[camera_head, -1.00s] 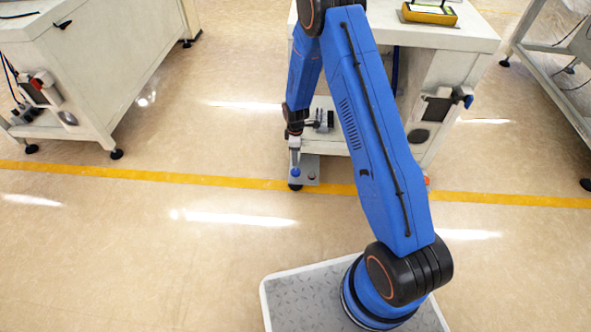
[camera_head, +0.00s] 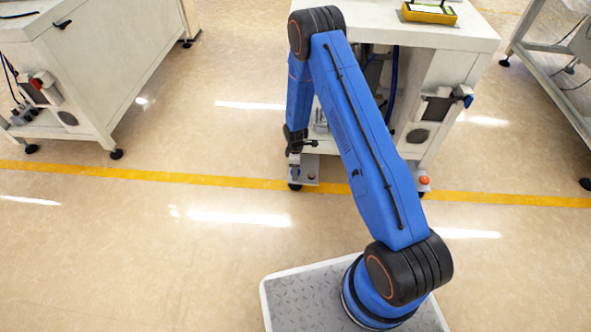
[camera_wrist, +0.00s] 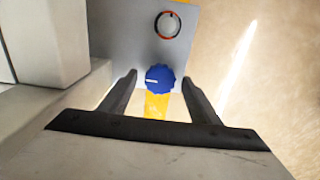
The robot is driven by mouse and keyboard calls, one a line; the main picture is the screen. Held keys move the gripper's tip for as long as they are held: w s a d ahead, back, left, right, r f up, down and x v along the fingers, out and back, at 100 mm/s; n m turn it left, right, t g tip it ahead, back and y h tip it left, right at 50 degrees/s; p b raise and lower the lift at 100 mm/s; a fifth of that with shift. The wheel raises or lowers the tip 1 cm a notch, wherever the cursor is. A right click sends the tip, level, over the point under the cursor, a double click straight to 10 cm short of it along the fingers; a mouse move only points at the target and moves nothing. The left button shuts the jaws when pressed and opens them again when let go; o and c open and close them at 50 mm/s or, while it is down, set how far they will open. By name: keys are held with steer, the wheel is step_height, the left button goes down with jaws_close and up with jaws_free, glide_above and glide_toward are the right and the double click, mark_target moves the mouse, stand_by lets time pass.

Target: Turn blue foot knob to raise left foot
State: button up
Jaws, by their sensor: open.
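The blue foot knob (camera_wrist: 160,78) is a round, ridged knob with a white mark on top, in the middle of the wrist view. It stands on a grey foot plate (camera_wrist: 122,38). My gripper (camera_wrist: 160,80) is open, with one dark finger on each side of the knob and a gap on both sides. In the head view my gripper (camera_head: 295,168) is low at the machine's left foot (camera_head: 295,187), and it mostly covers the knob there.
A round gauge or dial with a red-and-black ring (camera_wrist: 168,25) sits on the plate beyond the knob. The white machine body (camera_wrist: 45,40) is close on the left of the wrist view. An orange-red knob (camera_head: 424,181) shows at the right foot. The floor in front is clear.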

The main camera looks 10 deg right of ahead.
steer(key=shift+c, duration=0.4)
steer(key=c, duration=1)
steer(key=shift+m, duration=0.4)
steer(key=m, duration=0.5)
steer(key=shift+m, duration=0.3)
steer(key=m, duration=0.5)
steer(key=shift+m, duration=0.4)
steer(key=o, duration=1.1)
